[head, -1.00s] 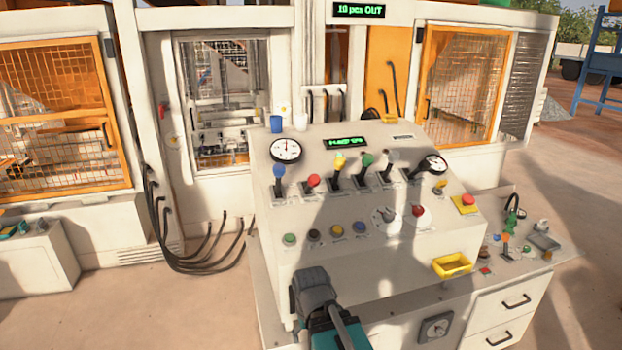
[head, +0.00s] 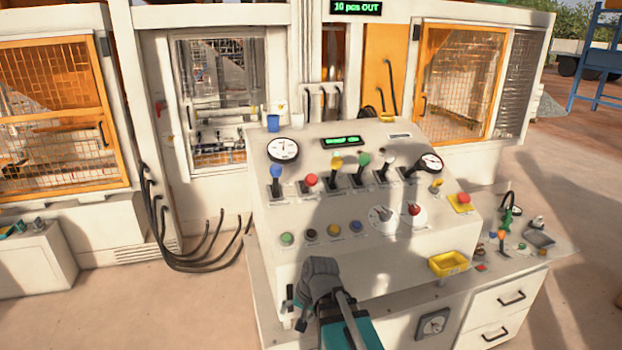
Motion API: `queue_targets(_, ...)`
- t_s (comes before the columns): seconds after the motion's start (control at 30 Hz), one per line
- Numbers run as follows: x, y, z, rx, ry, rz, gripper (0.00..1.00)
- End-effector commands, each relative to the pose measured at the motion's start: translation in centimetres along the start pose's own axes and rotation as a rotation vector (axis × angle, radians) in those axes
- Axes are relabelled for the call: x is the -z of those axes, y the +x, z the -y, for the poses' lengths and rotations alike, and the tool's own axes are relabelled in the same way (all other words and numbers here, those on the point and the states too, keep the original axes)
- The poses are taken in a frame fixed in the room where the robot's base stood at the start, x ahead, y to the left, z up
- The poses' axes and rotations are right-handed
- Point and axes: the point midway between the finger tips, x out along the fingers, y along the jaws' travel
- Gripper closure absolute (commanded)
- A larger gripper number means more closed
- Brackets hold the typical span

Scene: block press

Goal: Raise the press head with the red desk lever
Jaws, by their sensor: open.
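The red-knobbed lever (head: 311,181) stands in its slot on the sloping desk (head: 330,262), between the blue lever (head: 277,174) and the yellow lever (head: 337,163). My gripper (head: 319,272) is in front of the desk's lower face, below the red lever and apart from it. It is open and looks empty; its fingertips are hard to make out. The press (head: 222,95) shows behind the mesh window at the back left. Which part of it is the press head I cannot tell.
Green (head: 364,160) and white (head: 388,158) levers stand further right. A row of buttons (head: 333,230) and dials (head: 381,217) lies below. A yellow tray (head: 447,264) sits at the desk's lower right.

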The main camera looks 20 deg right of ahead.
Motion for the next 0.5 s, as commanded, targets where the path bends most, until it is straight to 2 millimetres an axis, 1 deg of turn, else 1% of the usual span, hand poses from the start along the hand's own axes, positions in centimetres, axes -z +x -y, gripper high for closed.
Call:
queue_targets(0.03, 1.2, -0.8, 0.8, 0.062, 0.080, -0.020, 0.08)
queue_targets(0.17, 4.0, -2.4, 2.6, 0.242, 0.311, -0.060, 0.08)
queue_targets(0.23, 5.6, -3.6, 3.3, 0.340, 0.440, -0.072, 0.08)
queue_targets(0.37, 8.8, -6.1, 4.4, 0.527, 0.681, -0.077, 0.08)
queue_targets(0.5, 12.3, -9.4, 4.8, 0.734, 0.945, -0.057, 0.08)
